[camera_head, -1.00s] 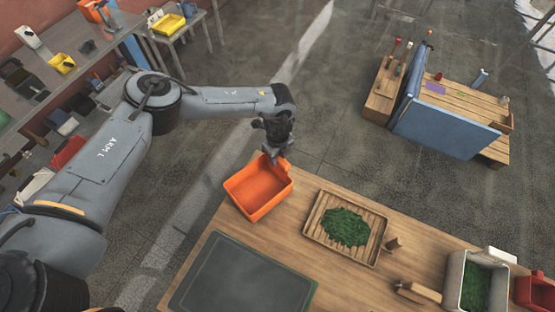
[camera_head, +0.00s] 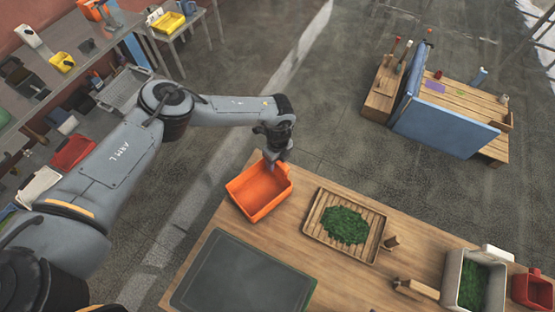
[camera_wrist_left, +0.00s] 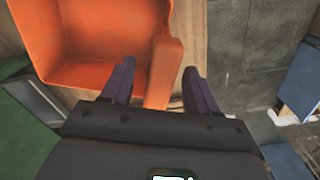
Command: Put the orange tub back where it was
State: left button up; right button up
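The orange tub (camera_head: 250,187) stands upright and looks empty on the wooden table's far left corner in the head view. In the left wrist view the orange tub (camera_wrist_left: 95,75) fills the upper left. My left gripper (camera_head: 273,162) points down at the tub's far right rim. In the left wrist view its two fingers (camera_wrist_left: 158,72) are apart, one over the inside of the tub and one outside, with the tub's wall between them. I see a gap beside the wall, so the fingers do not look closed on it. My right gripper is not in view.
A dark mat (camera_head: 242,277) lies nearest the tub on the wooden table (camera_head: 350,277). A slatted tray (camera_head: 321,232) with green leaves (camera_head: 345,226) is to its right. A white bin (camera_head: 458,268) and a red bin (camera_head: 519,288) stand farther right. A shelf (camera_head: 118,24) is at upper left.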

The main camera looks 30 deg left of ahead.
pick_arm(q)
jog(key=shift+r, duration=0.1)
jog(key=shift+w+r, duration=0.1)
jog(key=shift+r, duration=0.45)
notch_tip(320, 180, up, 11)
jog(key=b, duration=0.1)
jog(key=shift+b, duration=0.4)
